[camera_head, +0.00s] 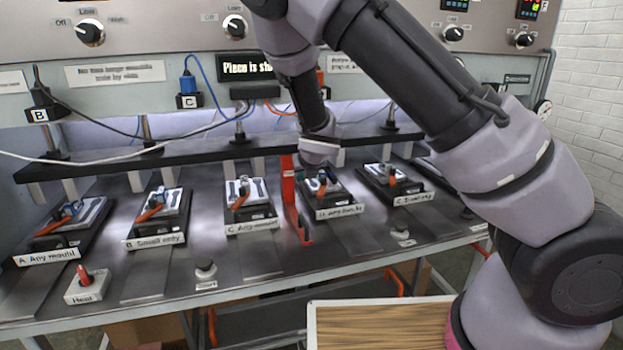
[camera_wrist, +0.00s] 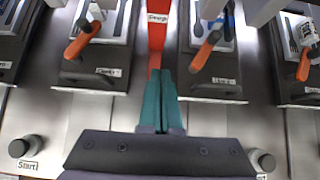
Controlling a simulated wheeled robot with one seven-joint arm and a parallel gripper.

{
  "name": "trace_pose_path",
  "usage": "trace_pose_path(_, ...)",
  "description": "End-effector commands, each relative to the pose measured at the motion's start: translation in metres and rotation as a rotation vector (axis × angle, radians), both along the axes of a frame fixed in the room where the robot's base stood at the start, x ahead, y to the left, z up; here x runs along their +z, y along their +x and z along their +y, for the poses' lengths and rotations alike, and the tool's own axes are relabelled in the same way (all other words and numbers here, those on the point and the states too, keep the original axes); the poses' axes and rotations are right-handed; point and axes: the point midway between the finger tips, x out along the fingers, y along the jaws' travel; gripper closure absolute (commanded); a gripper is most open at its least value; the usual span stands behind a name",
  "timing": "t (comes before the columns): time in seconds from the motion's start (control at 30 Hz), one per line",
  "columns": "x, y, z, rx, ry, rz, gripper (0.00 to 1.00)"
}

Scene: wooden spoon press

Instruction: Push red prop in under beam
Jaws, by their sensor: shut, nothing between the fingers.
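The red prop (camera_head: 290,195) stands upright at the front of the black beam (camera_head: 190,152), between stations C and D, with its foot (camera_head: 306,240) on the metal bench. In the wrist view the red prop (camera_wrist: 157,28) runs down from the top middle. My gripper (camera_wrist: 160,75) is shut and empty, its teal fingers pressed together. The fingertips are at the lower end of the red strip; I cannot tell whether they touch it. In the head view the wrist (camera_head: 320,150) hangs just right of the prop and the fingers are not clearly visible.
Mould plates with orange handles stand on both sides: station C's (camera_head: 248,200) to the left, station D's (camera_head: 330,195) to the right. Grey start buttons (camera_head: 205,270) sit along the bench front. A red-handled block (camera_head: 87,285) is at front left. Cables hang behind the beam.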

Motion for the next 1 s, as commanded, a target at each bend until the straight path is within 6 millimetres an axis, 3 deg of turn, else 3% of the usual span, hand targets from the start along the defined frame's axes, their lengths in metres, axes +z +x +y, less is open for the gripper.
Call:
trace_pose_path(0.47, -0.067, 0.064, 0.016, -0.003, -0.002, 0.001, 1.00)
trace_pose_path(0.7, -0.066, 0.095, 0.026, -0.001, 0.001, 0.001, 1.00)
trace_pose_path(1.0, -0.066, 0.102, 0.028, -0.001, 0.000, 0.001, 1.00)
